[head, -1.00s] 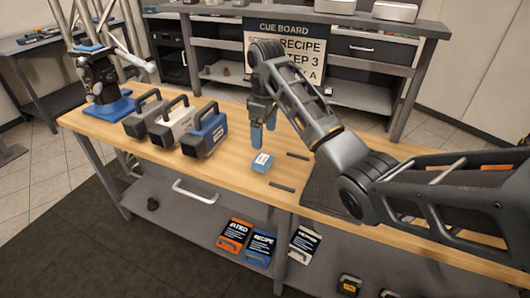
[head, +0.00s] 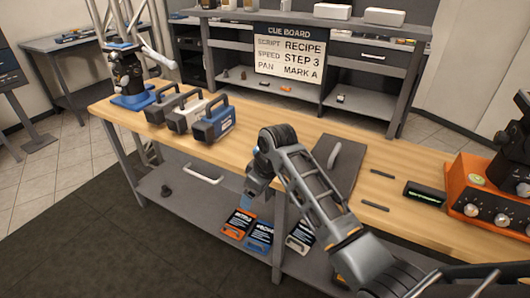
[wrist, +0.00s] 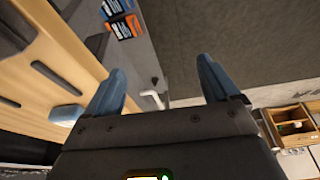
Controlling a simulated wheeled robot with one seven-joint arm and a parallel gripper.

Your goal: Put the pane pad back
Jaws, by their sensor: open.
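A small pale-blue block (wrist: 66,114), possibly the pane pad, lies on the wooden bench top at the left of the wrist view. In the head view now I cannot make it out; my arm covers that part of the bench. My gripper (wrist: 162,88) is open, with nothing between its blue fingers. It also shows in the head view (head: 252,190), at the bench's front edge and apart from the block.
Dark strips (wrist: 52,75) lie near the block. A grey mat with a handle (head: 335,155), an orange device (head: 485,195) and several handled cases (head: 190,115) stand on the bench (head: 245,135). A lower shelf holds cards (head: 260,237).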

